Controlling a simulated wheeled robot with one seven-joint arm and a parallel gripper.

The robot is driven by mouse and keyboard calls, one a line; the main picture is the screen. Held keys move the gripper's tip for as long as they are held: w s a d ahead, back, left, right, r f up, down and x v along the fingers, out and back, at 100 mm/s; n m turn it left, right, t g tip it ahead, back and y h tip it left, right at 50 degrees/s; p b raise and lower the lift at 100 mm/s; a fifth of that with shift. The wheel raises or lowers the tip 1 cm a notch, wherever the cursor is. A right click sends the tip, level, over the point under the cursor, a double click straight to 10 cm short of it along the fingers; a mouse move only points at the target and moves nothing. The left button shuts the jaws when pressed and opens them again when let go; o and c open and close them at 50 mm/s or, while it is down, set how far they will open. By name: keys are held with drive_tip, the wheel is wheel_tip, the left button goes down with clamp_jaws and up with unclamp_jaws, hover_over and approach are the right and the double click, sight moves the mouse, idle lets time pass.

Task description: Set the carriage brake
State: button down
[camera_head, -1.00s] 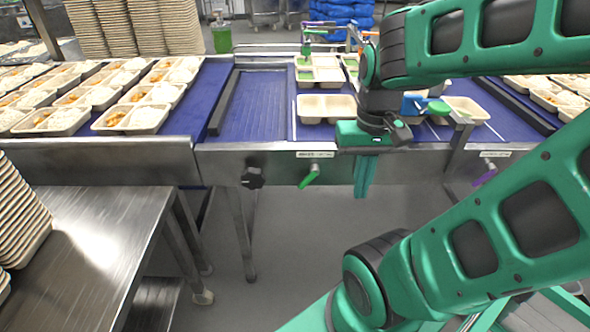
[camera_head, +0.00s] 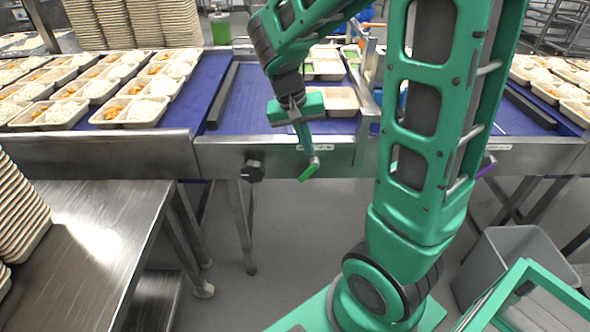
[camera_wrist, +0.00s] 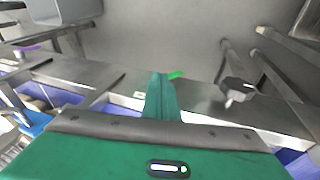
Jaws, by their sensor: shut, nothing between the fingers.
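A green lever (camera_head: 309,169) is on the front metal rail of the conveyor, below a small white label, its handle slanting down to the left. A black knob (camera_head: 252,171) is on the same rail to its left. No view shows which of these is the carriage brake. My gripper (camera_head: 306,147) is shut and empty, fingers pointing down just above the green lever. In the wrist view the closed fingers (camera_wrist: 160,80) hide part of the green lever (camera_wrist: 176,75); whether they touch it I cannot tell. The black knob (camera_wrist: 237,88) is to the right there.
A purple lever (camera_head: 486,166) is further right on the rail. A steel table (camera_head: 90,235) is front left and a grey bin (camera_head: 510,262) front right. The floor under the rail is open.

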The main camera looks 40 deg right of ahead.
sight(308, 170)
drive_tip(key=w+a+f, duration=0.2)
drive_tip(key=w, duration=0.2)
drive_tip(key=w+a+f+t+h, duration=0.1)
drive_tip(key=w+a+f, duration=0.1)
drive_tip(key=w, duration=0.3)
drive_tip(key=shift+a+f+h, duration=0.25)
drive_tip(key=shift+a+h, duration=0.05)
drive_tip(key=shift+a, duration=0.2)
drive_tip(key=shift+d, duration=0.1)
drive_tip(key=x, duration=0.9)
drive_tip(key=d+f, duration=0.1)
drive_tip(key=s+d+f, duration=0.1)
drive_tip(key=shift+s+f, duration=0.15)
drive_tip(key=shift+f, duration=0.1)
drive_tip(key=shift+s+d+f, duration=0.2)
drive_tip(key=shift+d+f, duration=0.15)
drive_tip(key=shift+d, duration=0.1)
drive_tip(key=shift+s+d, duration=0.1)
drive_tip(key=shift+d, duration=0.05)
